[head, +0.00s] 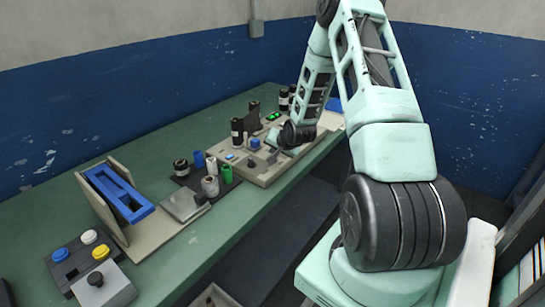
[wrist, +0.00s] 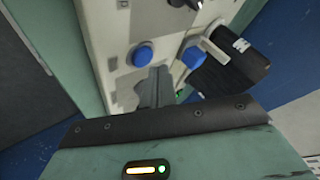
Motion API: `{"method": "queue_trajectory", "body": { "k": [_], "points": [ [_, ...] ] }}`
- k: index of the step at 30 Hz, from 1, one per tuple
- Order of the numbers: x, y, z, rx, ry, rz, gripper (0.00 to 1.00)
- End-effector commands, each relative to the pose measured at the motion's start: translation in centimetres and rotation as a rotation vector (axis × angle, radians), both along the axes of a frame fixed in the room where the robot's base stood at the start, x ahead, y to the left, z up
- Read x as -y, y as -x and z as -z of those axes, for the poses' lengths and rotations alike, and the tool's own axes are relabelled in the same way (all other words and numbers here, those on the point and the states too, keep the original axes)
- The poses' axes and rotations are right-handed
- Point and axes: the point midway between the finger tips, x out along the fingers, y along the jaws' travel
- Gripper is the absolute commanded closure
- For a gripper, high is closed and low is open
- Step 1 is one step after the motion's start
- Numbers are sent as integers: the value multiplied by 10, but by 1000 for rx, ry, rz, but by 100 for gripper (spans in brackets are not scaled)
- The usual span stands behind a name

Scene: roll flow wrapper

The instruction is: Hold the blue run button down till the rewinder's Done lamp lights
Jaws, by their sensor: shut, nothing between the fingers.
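The rewinder (head: 262,172) is a beige machine near the far end of the green bench. In the wrist view its panel (wrist: 108,40) carries a round blue button (wrist: 143,55) and another blue round part (wrist: 192,57) beside a black roll. I cannot tell for sure which one is the run button. My gripper (wrist: 159,72) is shut and empty, its fingertips over the panel between the two blue parts, apart from both in the picture; contact cannot be judged. Green lights (head: 273,117) glow at the machine's back; the Done label is unreadable.
A dark tray (head: 185,180) with several small rolls stands left of the rewinder. A blue-framed stand (head: 118,193) and a button box (head: 70,262) are at the near left. A black roll (wrist: 235,65) sticks out beside the panel.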

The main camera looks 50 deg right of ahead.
Motion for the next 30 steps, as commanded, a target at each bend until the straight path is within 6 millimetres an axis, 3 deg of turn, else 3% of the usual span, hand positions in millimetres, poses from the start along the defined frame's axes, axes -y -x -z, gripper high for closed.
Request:
{"method": "queue_trajectory", "body": {
  "k": [8, 24, 30],
  "points": [
    [0, 0, -2, 0, 1, 1, 100],
    [0, 0, -50, 1, 0, -1, 100],
    [0, 0, -50, 0, 0, 0, 100]
  ]
}}
